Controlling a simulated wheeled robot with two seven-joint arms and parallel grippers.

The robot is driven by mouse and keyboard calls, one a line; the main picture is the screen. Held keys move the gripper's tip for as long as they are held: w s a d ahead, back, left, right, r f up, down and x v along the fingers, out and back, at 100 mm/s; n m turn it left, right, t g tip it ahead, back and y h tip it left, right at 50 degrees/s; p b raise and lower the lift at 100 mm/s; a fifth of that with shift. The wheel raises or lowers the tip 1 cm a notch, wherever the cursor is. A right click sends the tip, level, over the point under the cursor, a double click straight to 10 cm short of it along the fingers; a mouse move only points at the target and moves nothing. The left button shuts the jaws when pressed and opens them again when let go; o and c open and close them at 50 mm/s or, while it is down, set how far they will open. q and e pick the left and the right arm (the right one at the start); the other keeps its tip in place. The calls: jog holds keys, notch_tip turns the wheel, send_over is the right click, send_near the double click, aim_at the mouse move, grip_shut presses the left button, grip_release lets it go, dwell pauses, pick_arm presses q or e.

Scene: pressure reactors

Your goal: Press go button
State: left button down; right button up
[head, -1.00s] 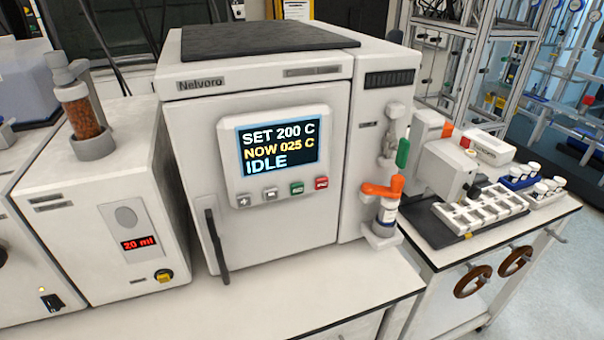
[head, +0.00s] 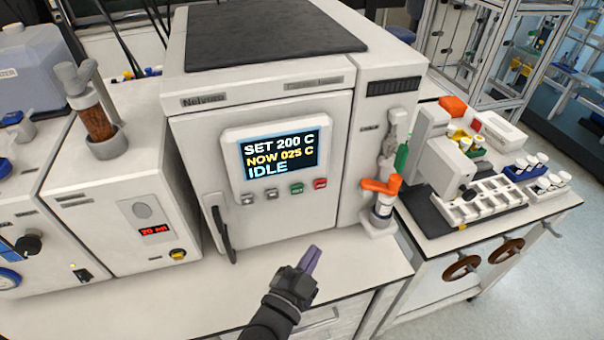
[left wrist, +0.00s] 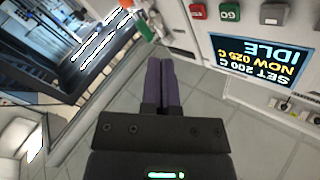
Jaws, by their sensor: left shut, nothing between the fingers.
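The green go button (head: 297,188) sits below the display (head: 280,154) on the white reactor's front, between a grey button (head: 272,194) and a red button (head: 320,184). In the left wrist view the green button (left wrist: 230,12) is marked GO and shows upside down at the top right. My left gripper (head: 314,252) is shut and empty, in front of and below the panel, apart from the button. Its purple fingers also show together in the left wrist view (left wrist: 161,62). My right gripper is not in view.
The reactor door has a dark handle (head: 222,234). An orange-handled valve with a bottle (head: 382,208) stands at the reactor's right front. A pump unit (head: 148,225) is on the left. A white vial rack (head: 480,200) sits on the right bench. The space before the panel is clear.

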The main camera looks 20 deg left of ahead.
aim_at(297, 189)
pick_arm(q)
jog(key=r, duration=0.3)
jog(key=shift+w+d+r+t, duration=0.1)
jog(key=shift+w+t, duration=0.25)
jog(key=shift+t, duration=0.05)
jog(key=w+a+b, duration=0.2)
jog(key=w+a, duration=0.3)
jog(key=w, duration=0.2)
jog(key=shift+w+b, duration=0.15)
jog(key=shift+b, duration=0.15)
dwell(0.6)
dwell(0.7)
jog(key=shift+w+a, duration=0.1)
dwell(0.3)
